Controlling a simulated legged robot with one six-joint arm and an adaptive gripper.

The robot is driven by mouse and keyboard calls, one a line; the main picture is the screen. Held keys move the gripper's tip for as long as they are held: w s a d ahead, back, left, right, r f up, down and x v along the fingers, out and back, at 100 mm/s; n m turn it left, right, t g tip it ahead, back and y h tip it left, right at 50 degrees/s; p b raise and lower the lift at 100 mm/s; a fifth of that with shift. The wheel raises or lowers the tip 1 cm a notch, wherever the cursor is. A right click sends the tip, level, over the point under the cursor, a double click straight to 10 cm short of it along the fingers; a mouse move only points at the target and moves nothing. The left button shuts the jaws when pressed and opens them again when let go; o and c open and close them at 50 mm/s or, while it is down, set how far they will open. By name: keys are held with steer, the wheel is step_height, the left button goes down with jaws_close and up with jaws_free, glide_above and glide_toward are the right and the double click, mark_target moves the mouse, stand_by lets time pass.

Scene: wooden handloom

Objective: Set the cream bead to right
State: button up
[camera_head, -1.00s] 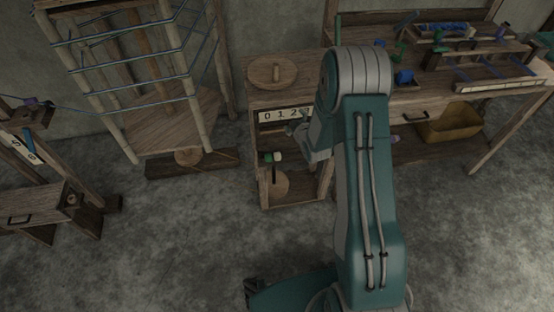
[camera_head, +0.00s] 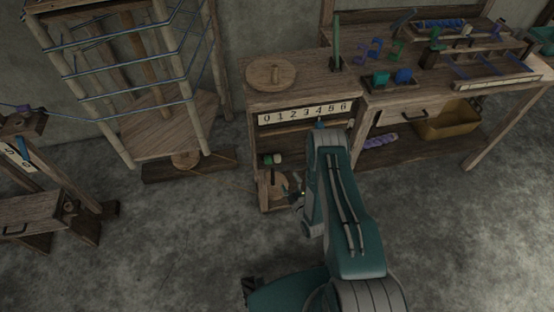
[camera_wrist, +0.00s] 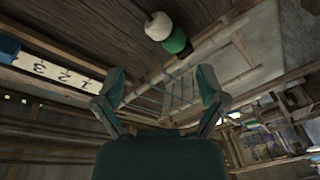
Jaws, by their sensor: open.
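The cream bead (camera_head: 278,159) sits beside a green bead (camera_head: 267,159) under the number strip on the small wooden stand. In the wrist view the cream bead (camera_wrist: 158,26) and the green bead (camera_wrist: 176,42) are close together near the top, beyond my fingers. My gripper (camera_wrist: 162,92) is open, with nothing between its fingers. In the head view my gripper (camera_head: 294,196) is low in front of the stand, below and to the right of the beads, apart from them. The rod or support of the beads is hard to make out.
The number strip (camera_head: 305,113) lies above the beads. A round wooden disc (camera_head: 271,73) tops the stand. A workbench (camera_head: 440,97) with blue and green pieces and a basket (camera_head: 447,122) are at right. A yarn frame (camera_head: 165,125) stands left. The floor in front is open.

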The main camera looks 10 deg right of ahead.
mark_target(278, 160)
steer(key=w, duration=0.3)
steer(key=w+a, duration=0.1)
steer(key=w, duration=0.3)
steer(key=w+a, duration=0.1)
steer(key=w, duration=0.2)
steer(key=shift+w, duration=0.2)
steer(key=shift+c, duration=0.3)
